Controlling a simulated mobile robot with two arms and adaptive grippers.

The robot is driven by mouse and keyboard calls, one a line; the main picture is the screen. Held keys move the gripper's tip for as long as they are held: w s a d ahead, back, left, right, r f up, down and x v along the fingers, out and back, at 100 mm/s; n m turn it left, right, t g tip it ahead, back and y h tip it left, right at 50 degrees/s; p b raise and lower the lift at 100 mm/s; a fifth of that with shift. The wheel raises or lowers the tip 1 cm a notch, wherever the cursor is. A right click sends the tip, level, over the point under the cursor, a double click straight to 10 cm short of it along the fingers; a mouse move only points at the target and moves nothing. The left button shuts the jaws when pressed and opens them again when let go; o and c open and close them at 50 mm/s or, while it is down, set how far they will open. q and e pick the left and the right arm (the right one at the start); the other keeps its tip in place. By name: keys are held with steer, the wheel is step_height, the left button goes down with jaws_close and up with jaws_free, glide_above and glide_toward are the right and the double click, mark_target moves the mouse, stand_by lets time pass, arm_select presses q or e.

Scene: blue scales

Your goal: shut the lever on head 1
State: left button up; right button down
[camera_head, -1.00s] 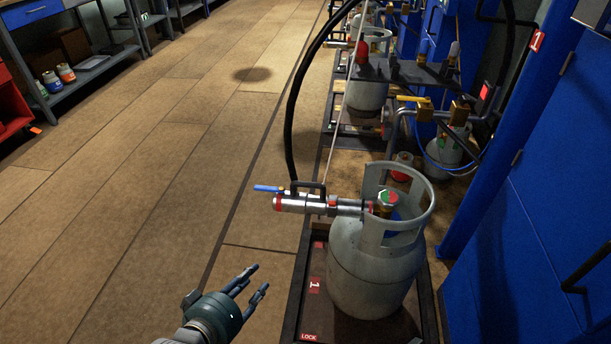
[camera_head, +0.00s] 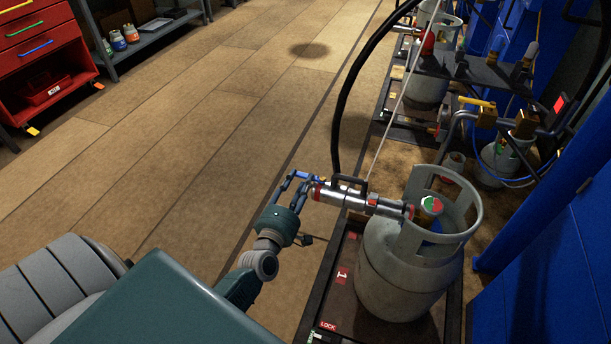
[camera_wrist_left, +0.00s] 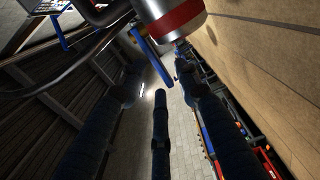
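Filling head 1 (camera_head: 345,197) is a silver cylinder with red bands, connected to the valve of a grey gas cylinder (camera_head: 400,275) on the scale (camera_head: 345,272) marked 1. Its blue lever (camera_head: 311,178) lies along the top at the head's left end. My left gripper (camera_head: 299,182) is at that end, its fingers beside the lever. In the left wrist view the three dark fingers are spread apart. There, the blue lever (camera_wrist_left: 151,50) and the red-banded head (camera_wrist_left: 172,18) sit above the fingers, and no grip on the lever shows. My right gripper is out of view.
A black hose (camera_head: 343,110) rises from the head. Blue columns (camera_head: 545,195) stand close on the right. More cylinders (camera_head: 430,80) and scales are behind. A red drawer cabinet (camera_head: 45,60) stands at the far left. The floor (camera_head: 200,140) between is clear.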

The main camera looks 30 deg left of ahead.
mark_target(303, 177)
arm_select(q)
steer(key=shift+x, duration=1.75)
jaws_close()
